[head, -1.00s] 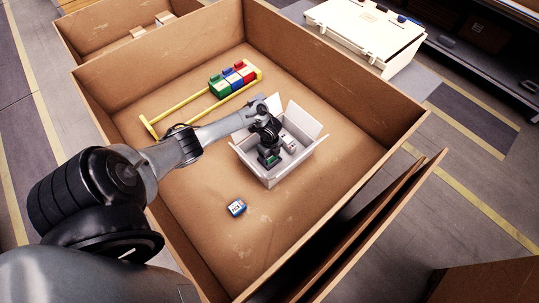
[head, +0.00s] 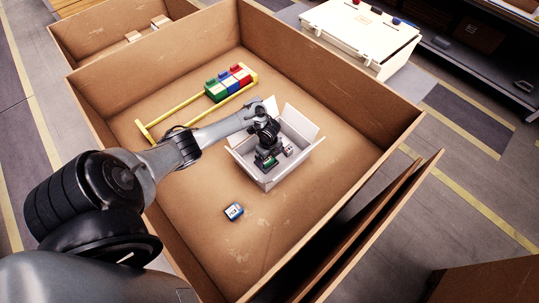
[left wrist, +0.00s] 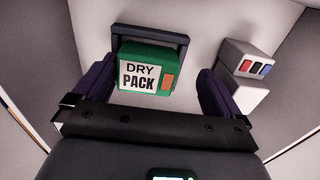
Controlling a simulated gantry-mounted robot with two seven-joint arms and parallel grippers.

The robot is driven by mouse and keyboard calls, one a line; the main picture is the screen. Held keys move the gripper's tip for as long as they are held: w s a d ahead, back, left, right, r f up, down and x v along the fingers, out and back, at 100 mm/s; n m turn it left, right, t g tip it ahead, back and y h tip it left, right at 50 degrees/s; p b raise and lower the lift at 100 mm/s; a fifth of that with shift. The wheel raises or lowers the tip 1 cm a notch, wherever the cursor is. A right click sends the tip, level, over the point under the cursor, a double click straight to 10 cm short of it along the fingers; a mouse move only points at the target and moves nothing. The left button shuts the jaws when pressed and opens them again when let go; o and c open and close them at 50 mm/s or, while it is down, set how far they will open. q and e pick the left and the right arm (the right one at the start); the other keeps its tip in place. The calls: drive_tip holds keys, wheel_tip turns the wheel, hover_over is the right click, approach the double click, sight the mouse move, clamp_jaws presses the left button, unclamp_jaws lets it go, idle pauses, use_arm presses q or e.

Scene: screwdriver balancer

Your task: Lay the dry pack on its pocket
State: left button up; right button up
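The dry pack (left wrist: 147,68) is a green block with a white "DRY PACK" label and an orange patch. In the left wrist view it lies over a dark rectangular frame (left wrist: 150,33), whose top and sides show around its upper part. I cannot tell whether the pack is inside the frame or above it. My left gripper (left wrist: 160,85) has its fingers on either side of the pack, with a clear gap at the right finger. In the head view the left gripper (head: 264,161) reaches down into an open white box (head: 268,183). My right gripper is not in view.
A white block with coloured stripes (left wrist: 248,62) is beside the right finger in the box. Red, blue and green blocks (head: 228,83) and a yellow frame (head: 145,133) lie behind. High brown crate walls (head: 330,75) surround everything.

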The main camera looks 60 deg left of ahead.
use_arm(q)
drive_tip(key=shift+s+f, duration=0.6)
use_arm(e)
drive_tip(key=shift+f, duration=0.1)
use_arm(q)
drive_tip(key=r+p, duration=0.1)
drive_tip(key=r, duration=0.1)
drive_tip(key=r+p, duration=0.1)
drive_tip(key=r, duration=0.1)
drive_tip(key=shift+s+d+r, duration=0.15)
drive_tip(key=shift+d+r, duration=0.05)
drive_tip(key=shift+r, duration=0.05)
drive_tip(key=r, duration=0.2)
drive_tip(key=w+r+p, duration=0.1)
drive_tip(key=r, duration=0.2)
drive_tip(key=shift+a+r+p, duration=0.15)
drive_tip(key=shift+r+p, duration=0.15)
drive_tip(key=shift+r, duration=0.05)
drive_tip(key=shift+w+r, duration=0.15)
drive_tip(key=shift+r, duration=0.75)
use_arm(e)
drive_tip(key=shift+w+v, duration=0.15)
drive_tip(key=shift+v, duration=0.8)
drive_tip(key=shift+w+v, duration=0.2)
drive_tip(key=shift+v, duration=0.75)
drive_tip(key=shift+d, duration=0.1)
use_arm(q)
drive_tip(key=shift+r, duration=0.1)
